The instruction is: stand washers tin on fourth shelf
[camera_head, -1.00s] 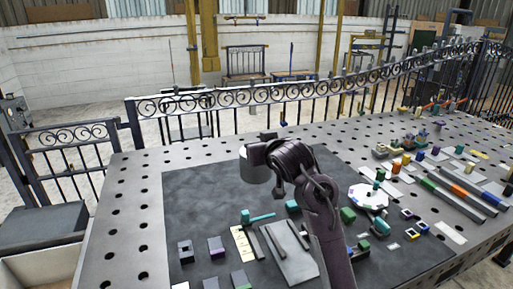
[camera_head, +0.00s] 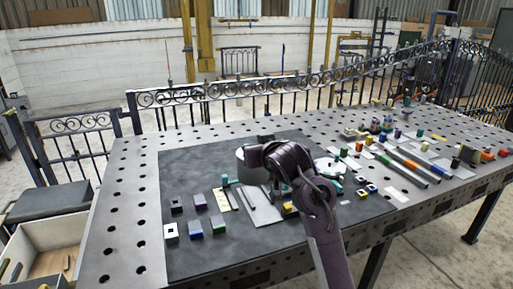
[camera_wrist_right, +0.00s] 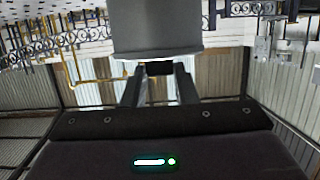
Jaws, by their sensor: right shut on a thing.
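The tin (camera_head: 252,166), a plain grey cylinder, is held above the dark mat on the workbench in the head view. In the right wrist view the tin (camera_wrist_right: 157,28) fills the top middle, and no label can be read. My right gripper (camera_wrist_right: 158,70) is shut on it, with one finger on each side of its lower edge. In the head view my right arm comes up from the bottom, and its wrist hides part of the tin's right side. My left gripper is in neither view. No shelf can be made out.
A perforated steel workbench (camera_head: 127,200) carries a dark mat (camera_head: 265,240) with several small coloured blocks and a flat grey plate (camera_head: 262,207). More parts crowd the bench's right side. A scrollwork gate (camera_head: 235,92) runs behind the bench. An open bin (camera_head: 45,235) stands at lower left.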

